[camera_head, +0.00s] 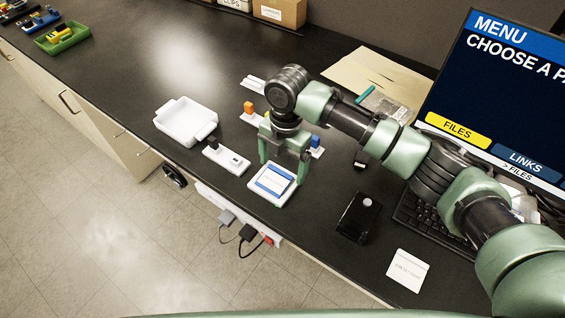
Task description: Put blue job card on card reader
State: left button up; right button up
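The blue job card (274,180), with a white label area, lies flat on a white, square-shaped device that looks like the card reader (257,194), near the front edge of the black bench. A small green spot shows on the device's front edge. My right gripper (283,171) comes in from the right and points down at the card's far side. Its two green fingers are spread wide apart, with nothing seen between them. Whether a finger touches the card or reader cannot be told. My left gripper is not in view.
A white tray (184,125) and a white holder with a black piece (226,159) stand to the left. A black box with a round knob (357,218), a white card (407,270), a keyboard (432,222) and a monitor (500,85) are to the right.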

notch_tip(320, 180, up, 12)
jog(key=b, duration=0.3)
jog(key=shift+w+d+r, duration=0.15)
jog(key=shift+w+d, duration=0.15)
jog(key=shift+w, duration=0.05)
dwell(0.5)
